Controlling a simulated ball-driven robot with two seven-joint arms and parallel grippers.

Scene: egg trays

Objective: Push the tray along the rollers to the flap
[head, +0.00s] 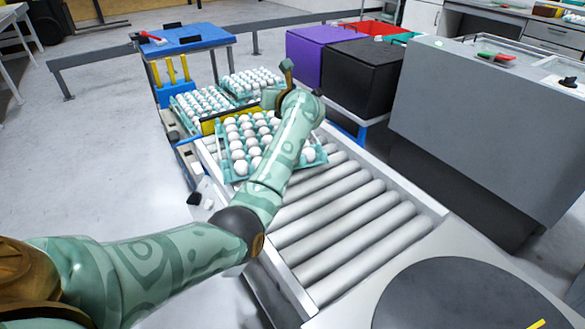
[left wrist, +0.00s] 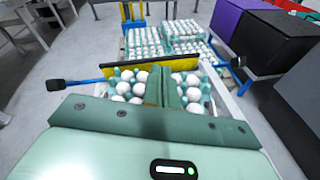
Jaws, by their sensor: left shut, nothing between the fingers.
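The teal tray (head: 224,160) of white eggs lies on the far part of the rollers (head: 345,225). The yellow and black flap (head: 212,126) is just beyond its far edge, and also shows in the left wrist view (left wrist: 178,77). I cannot tell whether they touch. My left arm reaches across the tray's right side and hides part of it. My left gripper (head: 272,97) is at the tray; in the left wrist view its shut fingers (left wrist: 172,90) are among the eggs, with nothing held. I cannot tell whether they touch the tray. My right gripper is not in view.
Beyond the flap stand more egg trays (head: 200,103). A blue stand (head: 190,38) is behind them. Purple (head: 318,52) and black (head: 365,75) boxes and a grey cabinet (head: 480,120) stand to the right. The near rollers are bare.

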